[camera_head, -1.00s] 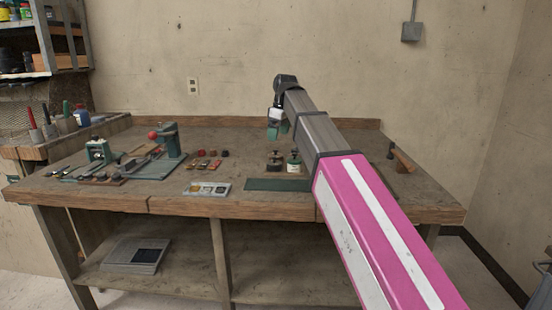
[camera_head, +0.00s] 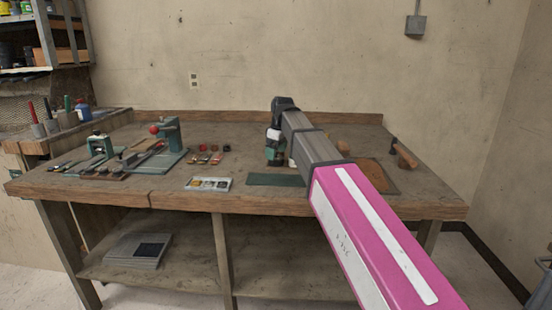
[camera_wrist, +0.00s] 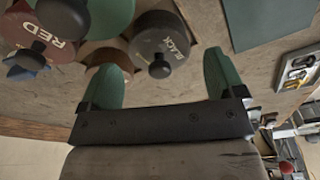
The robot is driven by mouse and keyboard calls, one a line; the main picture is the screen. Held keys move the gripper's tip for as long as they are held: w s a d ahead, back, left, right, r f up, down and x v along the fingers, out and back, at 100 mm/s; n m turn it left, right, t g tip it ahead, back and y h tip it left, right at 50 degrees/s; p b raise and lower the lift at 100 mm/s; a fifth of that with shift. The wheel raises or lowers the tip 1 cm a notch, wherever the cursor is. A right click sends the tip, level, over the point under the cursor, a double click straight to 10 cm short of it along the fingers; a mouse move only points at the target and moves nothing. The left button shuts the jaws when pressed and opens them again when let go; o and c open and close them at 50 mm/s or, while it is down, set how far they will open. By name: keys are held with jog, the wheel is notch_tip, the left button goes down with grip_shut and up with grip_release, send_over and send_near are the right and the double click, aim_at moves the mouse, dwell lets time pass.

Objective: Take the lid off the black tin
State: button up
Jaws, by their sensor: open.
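The black tin (camera_wrist: 160,30) shows in the wrist view, its round dark lid lettered BLACK and topped by a dark knob (camera_wrist: 160,67). The lid is on the tin. I cannot tell whether a finger touches the lid. In the head view my gripper (camera_head: 275,152) is low over the bench and largely hides the tins.
A green mat (camera_head: 275,179) and a compartment tray (camera_head: 208,184) lie at the bench front. A press with a red knob (camera_head: 168,133) stands left.

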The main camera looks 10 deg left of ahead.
jog(key=shift+f, duration=0.45)
jog(key=c, duration=1)
